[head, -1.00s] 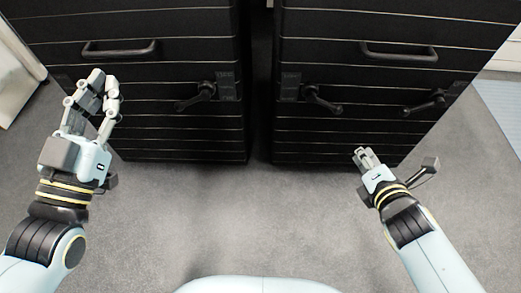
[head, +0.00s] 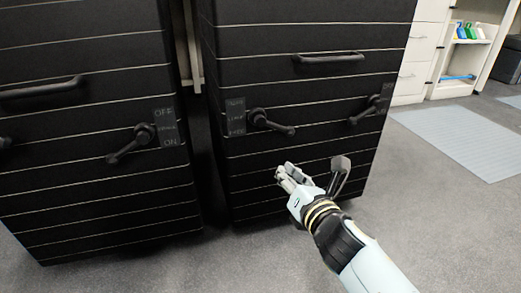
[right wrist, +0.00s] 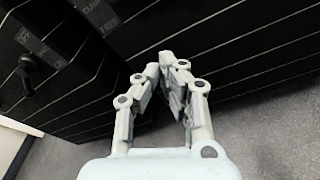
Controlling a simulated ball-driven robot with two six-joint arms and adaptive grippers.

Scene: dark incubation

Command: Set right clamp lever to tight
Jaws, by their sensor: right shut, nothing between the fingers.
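The right dark cabinet carries two black levers. Its left lever (head: 272,123) sits beside a label plate (head: 236,116) and points right and slightly down; the lettering is too small to read surely. Its right lever (head: 367,109) slants down to the left, beside another small label. I cannot tell from the labels which is the right clamp lever. My right gripper (head: 284,175) is shut and empty, below the left lever and apart from both. In the right wrist view its fingertips (right wrist: 166,62) meet, and a black lever (right wrist: 25,74) shows at the far left. My left gripper is out of view.
The left cabinet (head: 90,210) has a lever (head: 132,143) with an ON/OFF label and a handle (head: 42,88). The right cabinet has a drawer handle (head: 328,58). A narrow gap separates the cabinets. Open grey floor (head: 440,230) and a mat (head: 465,135) lie at the right.

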